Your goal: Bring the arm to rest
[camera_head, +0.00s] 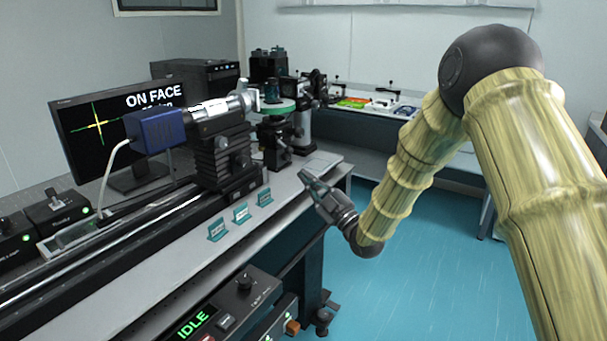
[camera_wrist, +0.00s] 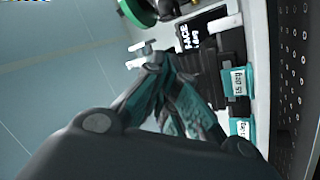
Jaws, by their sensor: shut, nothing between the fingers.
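My gripper (camera_head: 306,178) is at the end of my bent arm, in the middle of the head view. It hangs near the right edge of the optical table (camera_head: 295,207), pointing up and to the left. Its fingers are shut with nothing between them. In the wrist view my gripper (camera_wrist: 158,72) shows from behind, its fingers close together, with the table's things beyond and to the right. I cannot tell its exact height above the table.
A blue camera box (camera_head: 153,131) sits on a rail by a monitor (camera_head: 85,120) reading "ON FACE". Small teal label stands (camera_head: 241,212) line the table edge. A control box (camera_head: 235,300) reading "IDLE" is below. Blue floor (camera_head: 420,270) is open to the right.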

